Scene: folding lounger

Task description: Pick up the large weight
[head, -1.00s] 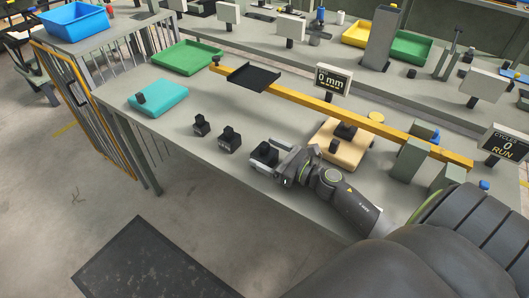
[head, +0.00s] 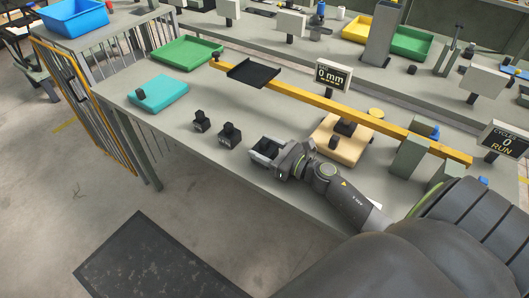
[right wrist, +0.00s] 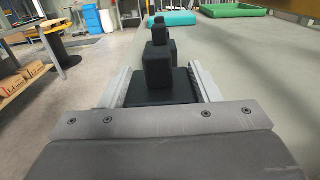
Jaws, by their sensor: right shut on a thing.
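The large weight is a black block with a knob on top, at the right end of a row of black weights in the head view (head: 264,149). My right gripper (head: 265,151) reaches it from the right, low over the near edge of the bench, and is shut on it. In the right wrist view the large weight (right wrist: 156,84) stands upright between the two grey fingers (right wrist: 160,88). I cannot tell whether it is clear of the bench. The medium weight (head: 229,135) and small weight (head: 201,122) stand to its left. My left gripper is not in view.
A yellow beam (head: 290,92) runs along the grey bench (head: 175,135), with a black tray (head: 253,73) on its left part. A wooden block (head: 342,146) stands behind my right arm. A teal pad (head: 158,93) and green tray (head: 187,53) lie at the left.

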